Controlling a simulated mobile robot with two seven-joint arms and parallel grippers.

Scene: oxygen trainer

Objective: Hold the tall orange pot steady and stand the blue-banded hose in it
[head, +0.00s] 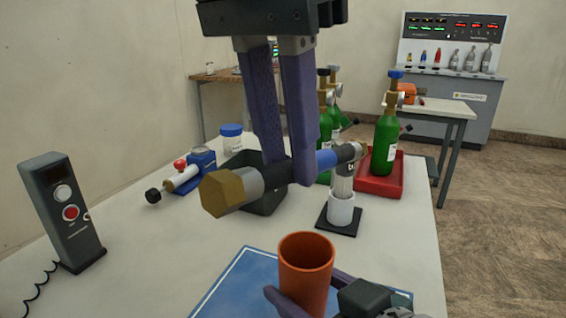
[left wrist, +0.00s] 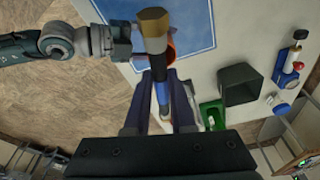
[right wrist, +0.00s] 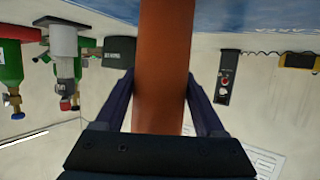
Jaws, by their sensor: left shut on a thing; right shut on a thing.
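The blue-banded hose (head: 326,159) has a brass hexagonal end, a grey section and a blue band. My left gripper (head: 288,178) is shut on it and holds it lying nearly level in the air, brass end toward the head camera. In the left wrist view the hose (left wrist: 154,42) passes between the fingers and partly covers the pot. The tall orange pot (head: 305,262) stands upright on the blue mat (head: 232,287), open top up, nothing seen inside. My right gripper (right wrist: 161,98) is shut around the pot's side; the pot (right wrist: 163,60) fills the middle of the right wrist view.
A white holder on a black base (head: 341,211) stands just behind the pot. A dark open bin (head: 262,203) is behind the hose. A red tray (head: 381,187) with a green cylinder (head: 386,146) is at the right back. A grey control box (head: 64,212) stands at left.

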